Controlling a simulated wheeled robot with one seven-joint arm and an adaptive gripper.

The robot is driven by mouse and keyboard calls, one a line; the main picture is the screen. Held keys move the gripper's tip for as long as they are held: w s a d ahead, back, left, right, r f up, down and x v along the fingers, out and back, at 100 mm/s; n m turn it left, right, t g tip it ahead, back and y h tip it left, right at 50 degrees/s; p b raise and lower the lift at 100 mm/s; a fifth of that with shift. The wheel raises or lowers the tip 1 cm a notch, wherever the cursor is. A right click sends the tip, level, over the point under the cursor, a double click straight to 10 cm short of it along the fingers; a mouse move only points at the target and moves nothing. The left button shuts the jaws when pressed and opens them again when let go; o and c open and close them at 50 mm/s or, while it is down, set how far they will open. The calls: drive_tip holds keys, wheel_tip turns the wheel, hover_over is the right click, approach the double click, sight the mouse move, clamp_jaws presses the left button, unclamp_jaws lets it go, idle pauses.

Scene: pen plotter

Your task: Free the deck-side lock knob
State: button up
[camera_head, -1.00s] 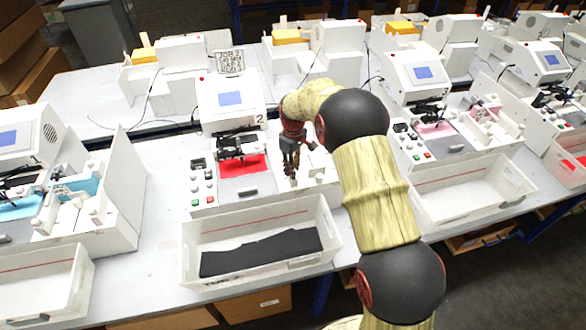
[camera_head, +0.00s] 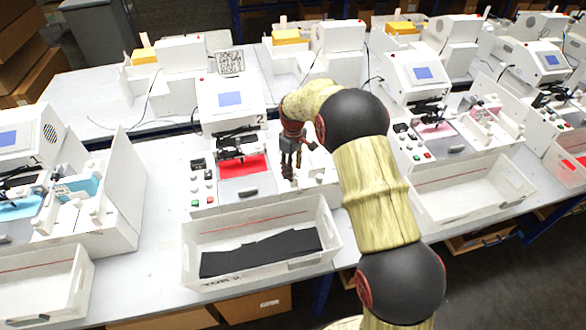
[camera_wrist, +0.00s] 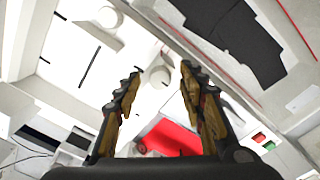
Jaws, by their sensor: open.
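The number 2 pen plotter (camera_head: 228,104) stands in front of me, with a red sheet (camera_head: 243,167) on its deck. My gripper (camera_head: 291,176) is open above the white panel just right of that deck. In the wrist view, a white round knob (camera_wrist: 160,75) lies between and beyond the open fingertips of my gripper (camera_wrist: 160,68), nearer the red sheet (camera_wrist: 168,138). A second white knob (camera_wrist: 109,17) shows farther up and left. I cannot tell whether the fingers touch the nearer knob. In the head view, my gripper and arm hide much of this panel.
A white bin (camera_head: 205,235) with black material (camera_head: 262,252) stands in front of the plotter. Buttons (camera_head: 203,183) line the deck's left side. My arm crosses the space to the right. Similar plotters (camera_head: 425,75) stand on both sides.

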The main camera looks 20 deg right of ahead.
wheel_tip(320, 180, up, 12)
idle(0.5)
idle(0.4)
drive_tip(key=s+r+m+t+b, duration=0.1)
drive_tip(key=s+m+b, duration=0.3)
drive_tip(key=s, duration=1.6)
drive_tip(key=s+r+m+t+b, duration=0.1)
drive_tip(key=s+m+t+b, duration=0.2)
drive_tip(key=s+b, duration=0.6)
drive_tip(key=s+t, duration=0.1)
drive_tip(key=s, duration=1)
drive_tip(key=shift+s+m+t+b, duration=0.25)
drive_tip(key=shift+m+t+b, duration=0.05)
drive_tip(key=shift+m, duration=0.1)
